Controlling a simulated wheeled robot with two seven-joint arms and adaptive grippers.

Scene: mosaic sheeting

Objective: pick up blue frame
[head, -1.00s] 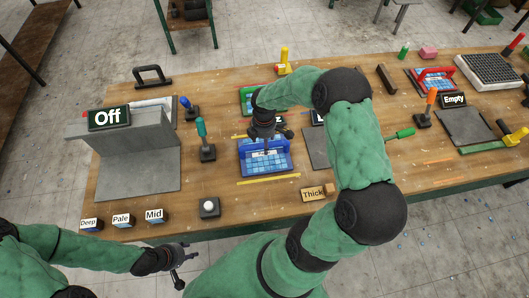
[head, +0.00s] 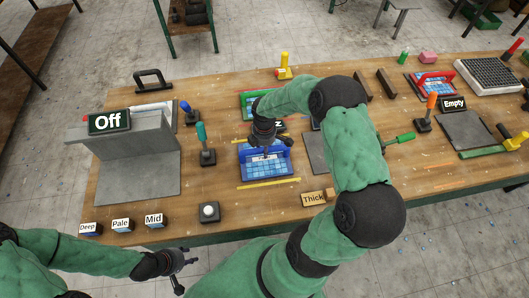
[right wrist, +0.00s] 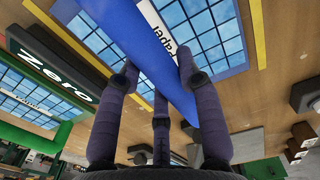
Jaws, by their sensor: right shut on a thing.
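The blue frame (head: 291,168) lies on the table in the middle of the head view, around a sheet of light-blue tiles. Its raised blue bar also shows in the right wrist view (right wrist: 138,38), running between my fingers. My right gripper (head: 265,151) is over the frame and shut on that bar; its fingers also show in the right wrist view (right wrist: 160,75). The frame appears to rest on the table. My left gripper (head: 188,268) is empty, its fingers spread, in front of the table's near edge.
A green frame (head: 247,103) and a black "Zero" sign (right wrist: 55,75) are just behind the blue frame. Yellow strips (head: 268,183) lie beside it. A grey plate (head: 316,152) is to its right, a teal-handled lever (head: 207,157) to its left. A "Thick" block (head: 314,199) sits in front.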

